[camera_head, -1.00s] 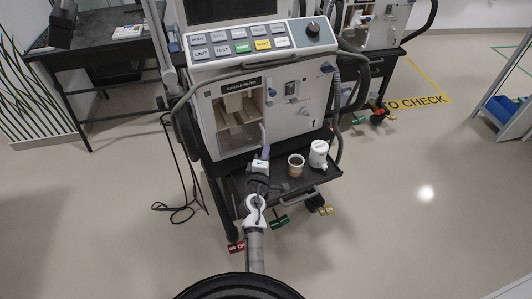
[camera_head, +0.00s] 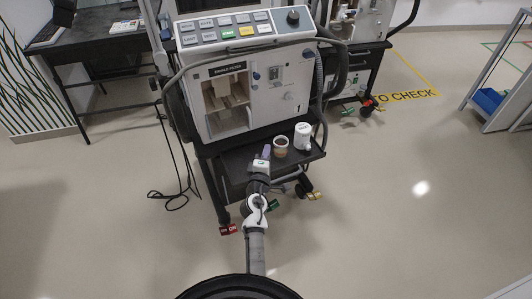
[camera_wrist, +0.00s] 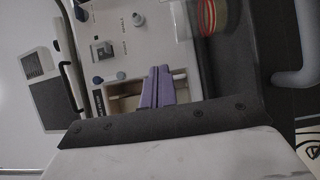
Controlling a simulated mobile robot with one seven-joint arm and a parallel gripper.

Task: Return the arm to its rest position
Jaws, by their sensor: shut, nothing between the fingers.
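My arm reaches forward from the bottom centre of the head view toward the ventilator (camera_head: 245,90). My gripper (camera_head: 266,152) is at the arm's far end, in front of the ventilator's lower shelf in the picture. In the wrist view, the purple fingers of my gripper (camera_wrist: 157,88) are together with nothing between them. They point toward the ventilator's front panel (camera_wrist: 125,45) and overlap the open exhale filter compartment (camera_wrist: 125,103). I cannot tell the exact gap between the fingertips and the ventilator.
A cup (camera_head: 281,146) and a white jug-like item (camera_head: 303,136) stand on the ventilator's lower shelf (camera_head: 232,165), right of my gripper. A dark cable (camera_head: 172,196) lies on the floor at left. A desk (camera_head: 100,45) stands at back left.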

